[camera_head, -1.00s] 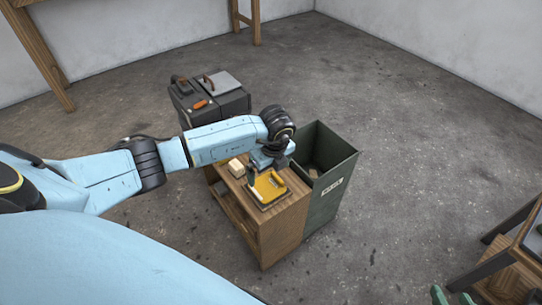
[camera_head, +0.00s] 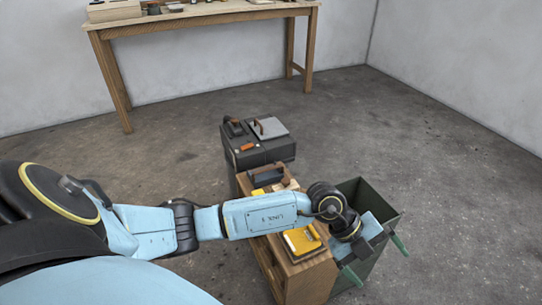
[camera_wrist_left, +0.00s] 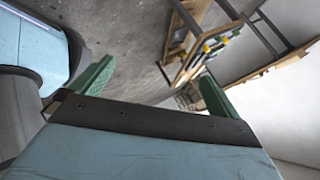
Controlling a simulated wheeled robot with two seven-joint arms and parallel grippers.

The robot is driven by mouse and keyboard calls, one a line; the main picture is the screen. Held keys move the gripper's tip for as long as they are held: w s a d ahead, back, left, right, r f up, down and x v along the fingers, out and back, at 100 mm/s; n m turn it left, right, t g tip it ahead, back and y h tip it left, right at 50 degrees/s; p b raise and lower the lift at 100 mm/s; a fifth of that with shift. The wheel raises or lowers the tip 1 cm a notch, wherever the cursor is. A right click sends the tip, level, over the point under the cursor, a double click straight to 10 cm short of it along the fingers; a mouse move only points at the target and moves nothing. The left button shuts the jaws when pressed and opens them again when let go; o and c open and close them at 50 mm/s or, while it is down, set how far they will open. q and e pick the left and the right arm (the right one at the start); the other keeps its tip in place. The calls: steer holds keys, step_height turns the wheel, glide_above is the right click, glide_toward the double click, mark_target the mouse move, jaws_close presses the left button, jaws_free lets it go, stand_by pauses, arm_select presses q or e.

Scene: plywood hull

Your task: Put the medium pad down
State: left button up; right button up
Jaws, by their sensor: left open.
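A yellow pad (camera_head: 301,241) with a raised handle lies on a dark-edged sheet on the wooden cart (camera_head: 313,280); I take it for the medium pad, though its size is hard to judge. A second, dark block with a brown handle (camera_head: 268,177) sits at the cart's far end, with yellow beside it. My left gripper (camera_head: 376,261) is to the right of the yellow pad, over the green bin, apart from the pad. Its green fingers are spread and nothing is between them, as the left wrist view (camera_wrist_left: 156,85) also shows. My right gripper is not in view.
The open green bin (camera_head: 385,208) stands against the cart's right side, under my left gripper. Dark cases (camera_head: 258,150) stand behind the cart. A wooden workbench (camera_head: 210,18) with small items is along the back wall. The floor at right is clear.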

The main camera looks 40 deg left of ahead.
arm_select(q)
steer(key=d+r+n+t+h, duration=0.45)
steer(key=r+t+h, duration=0.25)
steer(key=r, duration=0.7)
steer(key=w+a+r+n+t+y, duration=0.1)
steer(key=a+r+n+t+y, duration=0.2)
steer(key=a+n+t+y, duration=0.8)
steer(key=s+a+f+n+g+y, duration=0.5)
steer(key=a+f+n+g+y, duration=0.1)
steer(key=a+f+n, duration=0.25)
steer(key=s+f+g+h, duration=0.1)
steer(key=s+f+g, duration=0.4)
steer(key=s, duration=0.3)
steer(key=s+d+f+g, duration=0.1)
steer(key=s+f+g, duration=0.3)
steer(key=s, duration=0.4)
steer(key=shift+s+f+g+h, duration=0.25)
steer(key=shift+f+g+h, duration=0.1)
steer(key=shift+g+h, duration=0.05)
